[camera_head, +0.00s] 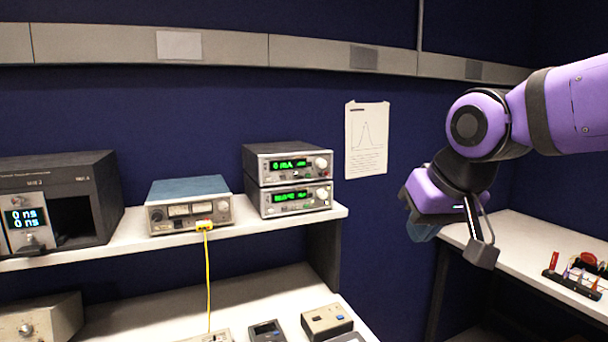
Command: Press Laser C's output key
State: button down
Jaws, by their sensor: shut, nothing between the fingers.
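Two stacked grey instruments with lit green displays stand at the right end of the upper shelf. The upper one (288,163) reads about "0 mA" and has a round knob at its right. The lower one (292,198) has a similar front; its reading is too small to be sure of. I cannot read any label "Laser C", and I cannot make out an output key on either front. My gripper (481,254) is shut and empty. It hangs in the air to the right of the stack, well apart from it, and points downward.
On the shelf (120,248) stand a blue-topped meter box (188,205) with a yellow cable (208,275) and a dark rack unit (60,203) reading "0 ns". Small boxes (327,320) lie on the lower bench. A white side bench (520,242) holds small coloured items.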

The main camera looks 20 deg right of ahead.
aim_at(308, 175)
jog(key=w+a+m+t, duration=0.1)
jog(key=w+m, duration=0.2)
jog(key=w, duration=1)
jog(key=w+a+f+m+t, duration=0.1)
jog(key=w+a+m+t, duration=0.1)
jog(key=w, duration=1.1)
jog(key=shift+w+f+m, duration=0.25)
jog(key=shift+w+m, duration=0.1)
jog(key=shift+m, duration=0.15)
jog(key=shift+a, duration=0.1)
jog(key=shift+w+a, duration=0.15)
jog(key=shift+w, duration=2.05)
jog(key=shift+w+a, duration=0.15)
jog(key=shift+w, duration=2)
jog(key=shift+w, duration=0.15)
jog(key=shift+w+a, duration=0.1)
jog(key=shift+w, duration=0.2)
